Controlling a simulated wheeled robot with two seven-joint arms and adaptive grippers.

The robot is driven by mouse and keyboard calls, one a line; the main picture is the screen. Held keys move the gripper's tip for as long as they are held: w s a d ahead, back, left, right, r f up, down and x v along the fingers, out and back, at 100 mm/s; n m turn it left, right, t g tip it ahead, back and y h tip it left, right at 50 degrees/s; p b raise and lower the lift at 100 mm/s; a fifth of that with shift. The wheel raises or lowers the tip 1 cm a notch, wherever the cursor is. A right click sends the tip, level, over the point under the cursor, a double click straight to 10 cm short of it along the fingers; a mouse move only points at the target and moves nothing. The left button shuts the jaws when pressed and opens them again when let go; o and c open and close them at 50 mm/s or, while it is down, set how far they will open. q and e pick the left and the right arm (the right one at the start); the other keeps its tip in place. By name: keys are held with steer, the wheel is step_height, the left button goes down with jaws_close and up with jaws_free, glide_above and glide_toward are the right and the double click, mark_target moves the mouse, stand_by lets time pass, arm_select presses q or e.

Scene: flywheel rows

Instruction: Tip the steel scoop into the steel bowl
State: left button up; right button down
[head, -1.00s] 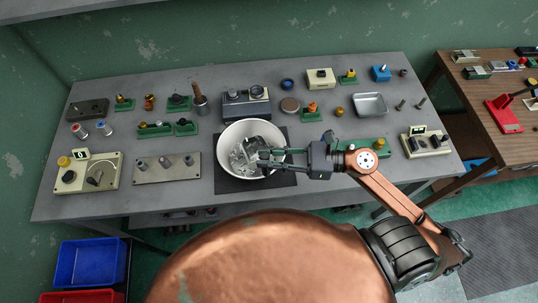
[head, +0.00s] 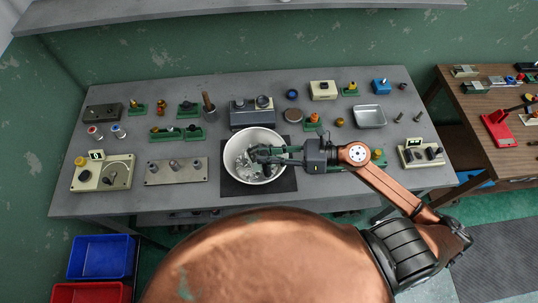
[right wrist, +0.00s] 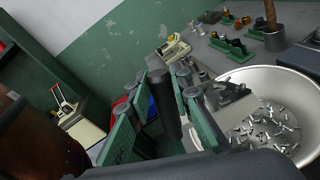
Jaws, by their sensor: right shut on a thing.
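The white-looking steel bowl (head: 284,137) stands on a dark mat (head: 285,184) at the front middle of the bench. Many small shiny metal pieces (head: 240,163) lie in the bowl; they also show in the right wrist view (right wrist: 272,125). My right gripper (head: 268,153) reaches in from the right over the bowl, shut on the steel scoop. In the right wrist view the green fingers close around a dark grey handle (right wrist: 167,105). The scoop's pan is mostly hidden by the fingers and looks tilted over the bowl. My left gripper is not in view.
A grey metal plate with knobs (head: 176,171) lies left of the mat. A grey instrument box (head: 250,113) stands just behind the bowl. A metal tray (head: 369,117) and a cream box with a display (head: 421,155) are to the right. Small parts line the back.

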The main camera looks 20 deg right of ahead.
steer(key=w+r+m+g+h+p, duration=0.2)
steer(key=w+m+g+p, duration=0.3)
steer(key=w+p, duration=0.6)
steer(key=shift+w+r+m+p, duration=0.3)
steer(key=shift+w+r+m, duration=0.35)
steer(key=shift+w+m, duration=0.75)
steer(key=shift+w+n, duration=0.25)
steer(key=shift+n, duration=0.05)
stand_by(2.4)
steer(key=shift+s+r+n+t, duration=0.5)
steer(key=shift+s+r, duration=0.4)
steer(key=shift+s, duration=0.3)
steer(key=shift+s+r+n+t, duration=0.45)
steer(key=shift+s+r, duration=0.4)
steer(key=shift+s, duration=0.3)
